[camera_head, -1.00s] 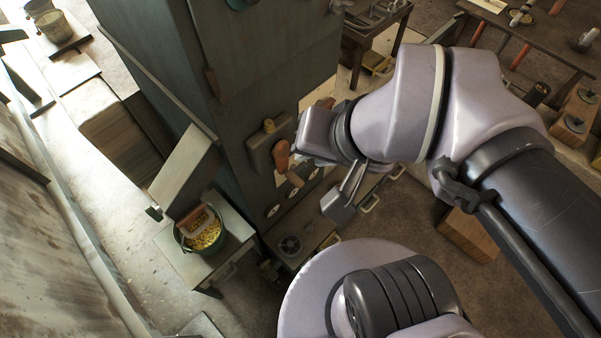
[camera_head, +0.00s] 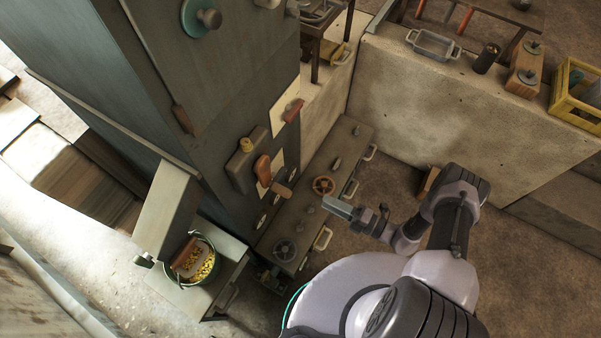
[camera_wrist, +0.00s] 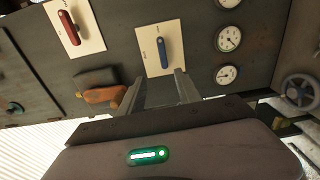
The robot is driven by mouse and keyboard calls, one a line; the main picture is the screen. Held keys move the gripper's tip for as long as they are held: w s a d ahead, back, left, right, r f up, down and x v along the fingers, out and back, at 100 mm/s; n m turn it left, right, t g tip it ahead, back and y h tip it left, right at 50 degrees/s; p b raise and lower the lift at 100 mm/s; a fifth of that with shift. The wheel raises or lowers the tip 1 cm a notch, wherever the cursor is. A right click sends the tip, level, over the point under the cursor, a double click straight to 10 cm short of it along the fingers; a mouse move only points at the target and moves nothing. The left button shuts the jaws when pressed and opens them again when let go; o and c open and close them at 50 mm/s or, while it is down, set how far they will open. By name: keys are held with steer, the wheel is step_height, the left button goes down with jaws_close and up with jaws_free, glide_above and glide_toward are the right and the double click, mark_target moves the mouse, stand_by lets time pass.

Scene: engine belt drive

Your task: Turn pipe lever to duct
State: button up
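In the wrist view, a blue lever handle (camera_wrist: 162,52) stands nearly upright on a pale plate (camera_wrist: 150,66); the plate's small lettering is unreadable. A red lever handle (camera_wrist: 69,27) sits on a second pale plate to its left and shows in the head view (camera_head: 293,110). My gripper (camera_wrist: 160,82) is open and empty, its two fingers apart just below the blue lever in the picture. No contact with the lever shows. In the head view my gripper (camera_head: 338,207) is right of the dark cabinet, clear of its panel.
An orange-brown handle (camera_wrist: 105,94) on a dark box is left of my fingers. Several round gauges (camera_wrist: 228,38) and a handwheel (camera_wrist: 299,90) are to the right. A low bench (camera_head: 318,190) with handwheels runs beside the cabinet. A pot with yellow contents (camera_head: 200,268) stands at left.

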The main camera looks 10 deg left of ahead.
mark_target(280, 180)
steer(key=shift+m+t, duration=0.3)
steer(key=shift+m, duration=0.1)
steer(key=x, duration=0.5)
steer(key=b+x, duration=0.1)
steer(key=x, duration=0.5)
steer(key=f+b+x, duration=0.1)
steer(key=x, duration=0.5)
steer(key=shift+s+a+f, duration=0.1)
steer(key=shift+s+a, duration=0.1)
steer(key=shift+a, duration=0.1)
jaws_close()
